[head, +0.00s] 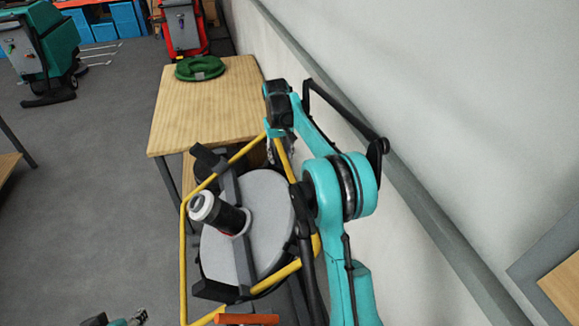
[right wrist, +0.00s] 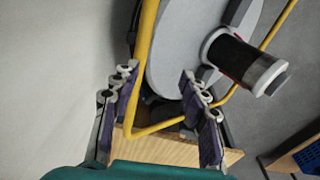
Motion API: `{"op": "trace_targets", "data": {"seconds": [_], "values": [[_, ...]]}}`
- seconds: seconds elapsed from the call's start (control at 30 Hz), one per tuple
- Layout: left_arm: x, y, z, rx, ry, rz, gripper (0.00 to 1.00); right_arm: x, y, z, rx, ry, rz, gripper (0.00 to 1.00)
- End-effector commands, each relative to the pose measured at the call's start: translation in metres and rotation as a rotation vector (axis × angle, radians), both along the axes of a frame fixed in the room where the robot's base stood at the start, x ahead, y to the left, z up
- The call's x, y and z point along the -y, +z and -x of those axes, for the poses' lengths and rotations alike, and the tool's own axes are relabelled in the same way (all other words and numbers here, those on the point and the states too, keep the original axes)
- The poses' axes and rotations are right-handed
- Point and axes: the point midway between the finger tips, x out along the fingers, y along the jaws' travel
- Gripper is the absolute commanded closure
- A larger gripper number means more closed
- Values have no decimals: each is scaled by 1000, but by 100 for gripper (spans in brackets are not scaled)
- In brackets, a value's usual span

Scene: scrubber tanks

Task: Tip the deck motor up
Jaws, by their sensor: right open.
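The deck motor (head: 222,214), a dark cylinder with a white end cap, stands out from a round grey deck (head: 262,205). It also shows in the right wrist view (right wrist: 243,62). A yellow tube frame (head: 183,262) surrounds the deck. My right gripper (head: 281,146) is at the far upper corner of this frame, partly hidden by its own arm. In the right wrist view its fingers (right wrist: 160,92) are open, with the yellow tube (right wrist: 146,62) running between them. I cannot tell whether they touch it. My left gripper (head: 138,317) shows only in part at the bottom edge.
A wooden table (head: 180,115) stands just beyond the deck, with a green round lid (head: 200,68) on it. The wall (head: 420,100) runs close along the right. Open grey floor (head: 90,200) lies to the left. Other scrubber machines (head: 45,50) stand farther back.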

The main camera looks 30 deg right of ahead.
Motion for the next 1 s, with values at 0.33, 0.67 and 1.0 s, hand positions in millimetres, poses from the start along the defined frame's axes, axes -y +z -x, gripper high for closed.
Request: {"op": "trace_targets", "data": {"seconds": [0.33,0.67,1.0], "values": [[0,15,0,0,0,0,48,44,-48,-28,-93,-42,-15,56],[0,-3,0,0,0,0,48,48,-99,-28,-96,-42,-15,56],[0,-11,0,0,0,0,48,50,-127,-27,-96,-42,-15,56]]}}
